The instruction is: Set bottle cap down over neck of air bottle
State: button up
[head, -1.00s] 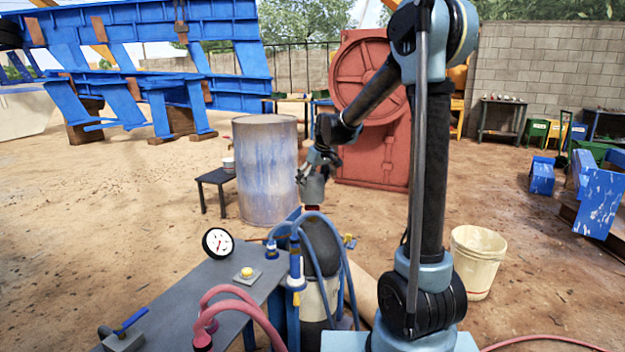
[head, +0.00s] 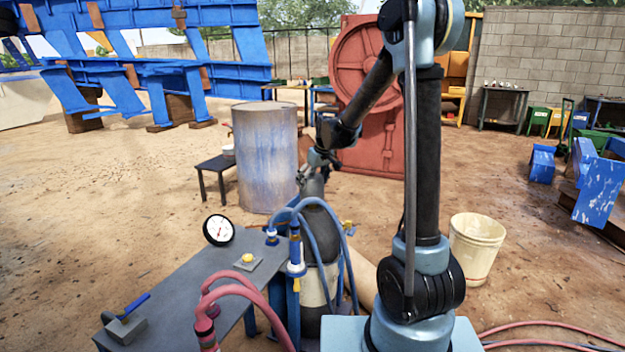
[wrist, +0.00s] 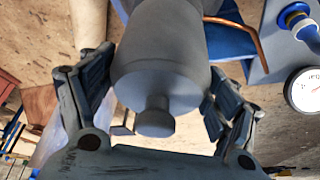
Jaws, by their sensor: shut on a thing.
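The bottle cap (wrist: 160,85) is a grey cylinder with a small knob on top. In the wrist view my gripper (wrist: 163,72) is shut on its sides. In the head view the cap (head: 314,187) is upright, right above the dark shoulder of the air bottle (head: 319,233), with my gripper (head: 321,164) at its top. I cannot tell whether the cap rests fully on the bottle.
Blue hoses (head: 340,250) loop around the bottle. The metal table (head: 185,285) at its left bears a pressure gauge (head: 218,230), a yellow button (head: 248,259) and a blue-handled tool (head: 133,306). A drum (head: 265,160) stands behind. A cream bucket (head: 476,248) is at right.

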jog(key=shift+f, duration=1.6)
jog(key=o, duration=1.3)
jog(key=v, duration=1.1)
jog(key=shift+d+r, duration=0.1)
jog(key=shift+r, duration=0.3)
